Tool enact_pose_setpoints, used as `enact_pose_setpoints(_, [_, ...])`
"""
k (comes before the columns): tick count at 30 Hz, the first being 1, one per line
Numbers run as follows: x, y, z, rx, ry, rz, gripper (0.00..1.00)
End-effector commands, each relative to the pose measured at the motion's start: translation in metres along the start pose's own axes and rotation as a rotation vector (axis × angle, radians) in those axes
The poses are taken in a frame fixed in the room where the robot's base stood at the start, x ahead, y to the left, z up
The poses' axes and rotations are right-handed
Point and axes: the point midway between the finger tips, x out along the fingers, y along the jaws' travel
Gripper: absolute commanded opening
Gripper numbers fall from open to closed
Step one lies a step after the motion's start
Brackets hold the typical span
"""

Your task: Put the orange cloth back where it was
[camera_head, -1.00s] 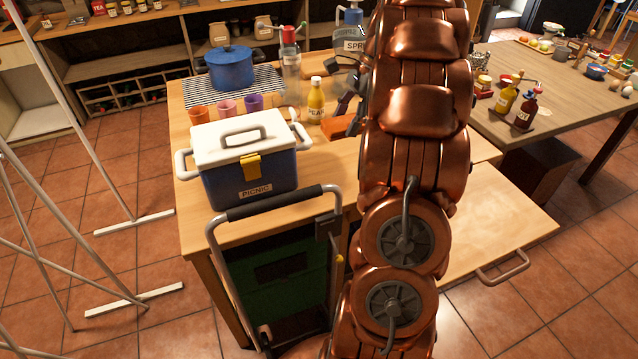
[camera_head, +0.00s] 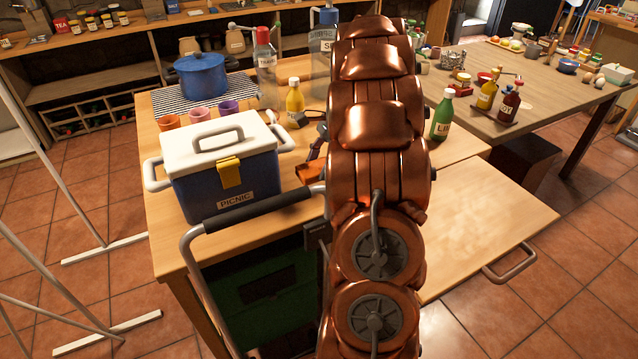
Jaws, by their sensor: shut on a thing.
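The orange cloth (camera_head: 309,174) shows as a small orange patch over the front part of the wooden table, right of the picnic cooler. My gripper (camera_head: 314,156) is a dark shape just above it, shut on the cloth. My copper arm hides much of the gripper and the right part of the cloth. I cannot tell whether the cloth touches the tabletop.
The picnic cooler (camera_head: 222,165) stands close to the left. A yellow bottle (camera_head: 294,98), cups (camera_head: 199,115) and a blue pot (camera_head: 203,76) stand behind. A green bottle (camera_head: 442,115) is right of my arm. A pulled-out board (camera_head: 480,225) is bare.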

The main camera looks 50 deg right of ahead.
Motion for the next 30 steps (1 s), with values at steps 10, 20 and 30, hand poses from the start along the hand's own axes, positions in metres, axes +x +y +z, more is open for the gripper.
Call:
enact_pose_setpoints(10, [0.033,0.001,-0.013,0.002,-0.003,0.003,0.34])
enact_pose_setpoints(20, [0.053,0.0,-0.022,-0.002,0.002,-0.002,0.34])
enact_pose_setpoints(30, [0.056,0.0,-0.023,-0.001,0.001,-0.001,0.7])
